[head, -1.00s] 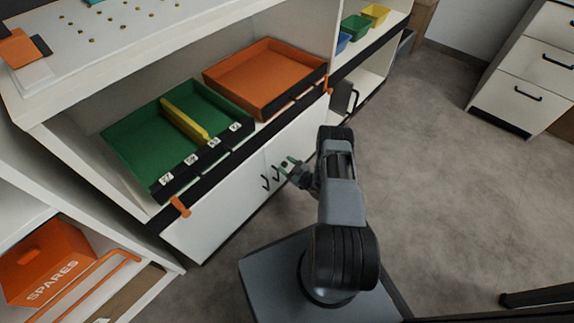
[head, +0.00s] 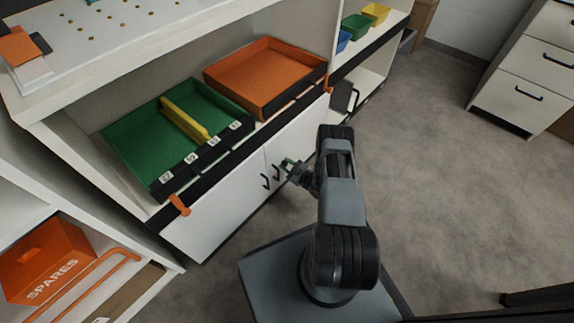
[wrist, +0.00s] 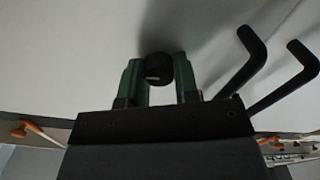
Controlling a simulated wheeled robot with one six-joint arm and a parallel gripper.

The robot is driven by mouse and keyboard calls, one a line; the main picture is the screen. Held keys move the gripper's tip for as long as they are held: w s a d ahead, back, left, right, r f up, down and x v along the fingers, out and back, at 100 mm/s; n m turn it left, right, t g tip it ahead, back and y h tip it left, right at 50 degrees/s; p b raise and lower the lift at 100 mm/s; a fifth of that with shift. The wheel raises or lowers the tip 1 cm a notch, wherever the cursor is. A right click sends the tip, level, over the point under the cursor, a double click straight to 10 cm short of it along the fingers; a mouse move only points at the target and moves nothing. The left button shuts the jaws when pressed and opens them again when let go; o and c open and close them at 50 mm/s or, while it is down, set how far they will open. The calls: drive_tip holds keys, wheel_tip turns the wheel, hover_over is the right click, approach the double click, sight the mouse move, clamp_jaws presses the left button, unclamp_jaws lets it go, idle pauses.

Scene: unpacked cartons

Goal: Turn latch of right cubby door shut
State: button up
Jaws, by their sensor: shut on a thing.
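The right cubby door (head: 298,143) is a white panel under the orange tray and looks closed. In the wrist view, a round black latch knob (wrist: 158,67) stands out from the white door face (wrist: 90,50). My gripper (head: 287,163) is at the door front, just right of the two black handles. In the wrist view, the green fingers of my gripper (wrist: 159,80) sit on either side of the knob and are shut on it. In the head view, the knob is hidden by the fingers.
Two black bar handles (head: 270,178) stick out close to my gripper. Orange clips (head: 180,205) sit at the shelf ends. A green tray (head: 130,139) and an orange tray (head: 240,72) lie on the shelf above. The grey floor (head: 430,190) to the right is clear.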

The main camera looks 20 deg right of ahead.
drive_tip(key=n, duration=0.4)
drive_tip(key=shift+b, duration=0.4)
drive_tip(key=n, duration=0.4)
drive_tip(key=shift+f, duration=0.1)
drive_tip(key=n+b, duration=0.1)
drive_tip(key=n, duration=0.3)
drive_tip(key=shift+n, duration=2.2)
drive_tip(key=o, duration=0.9)
drive_tip(key=shift+a+f, duration=0.1)
